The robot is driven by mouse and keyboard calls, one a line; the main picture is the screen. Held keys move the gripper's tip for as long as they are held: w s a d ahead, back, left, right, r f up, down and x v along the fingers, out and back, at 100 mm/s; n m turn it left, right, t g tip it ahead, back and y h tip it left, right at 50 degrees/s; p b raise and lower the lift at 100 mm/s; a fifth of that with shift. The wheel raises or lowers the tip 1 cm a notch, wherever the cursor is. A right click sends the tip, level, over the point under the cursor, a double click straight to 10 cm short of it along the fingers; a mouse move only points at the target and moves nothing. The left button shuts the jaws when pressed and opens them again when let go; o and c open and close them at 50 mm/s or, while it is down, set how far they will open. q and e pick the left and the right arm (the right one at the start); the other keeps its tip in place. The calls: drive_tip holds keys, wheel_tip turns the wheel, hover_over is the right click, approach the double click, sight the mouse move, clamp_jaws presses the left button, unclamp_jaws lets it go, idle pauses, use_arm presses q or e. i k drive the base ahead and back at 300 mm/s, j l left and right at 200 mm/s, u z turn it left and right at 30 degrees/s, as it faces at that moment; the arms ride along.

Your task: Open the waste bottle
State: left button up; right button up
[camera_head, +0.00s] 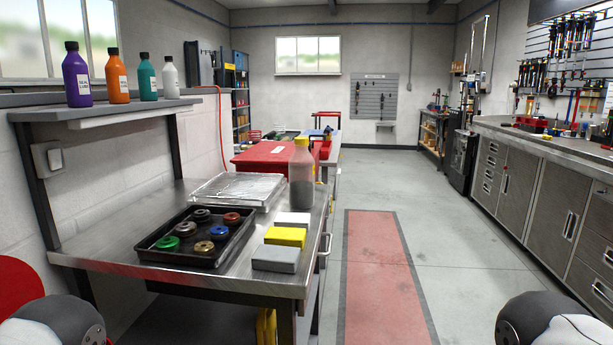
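A clear bottle with a yellow cap (302,142) and dark grey contents (301,190) stands upright at the right edge of the steel bench (120,238). It looks like the waste bottle, and its cap is on. Several coloured bottles with black caps, purple (76,80), orange (117,80), teal (147,80) and white (169,82), stand on the shelf above the bench. Only rounded white and black parts of my arms show at the bottom left and bottom right corners. Neither gripper shows.
A black tray (150,259) with several coloured round parts is on the bench. Grey (275,259), yellow (285,237) and white (293,219) blocks lie right of it, near the bottle. A foil-like tray (235,190) lies behind. The floor aisle (380,270) is clear.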

sight(301, 163)
drive_tip(key=i+l, duration=0.15)
drive_tip(key=l, duration=0.15)
drive_tip(key=i+l+u, duration=0.15)
drive_tip(key=l, duration=0.15)
drive_tip(key=i+l, duration=0.1)
drive_tip(key=l, duration=0.2)
drive_tip(key=i+l+u, duration=0.15)
drive_tip(key=l, duration=0.15)
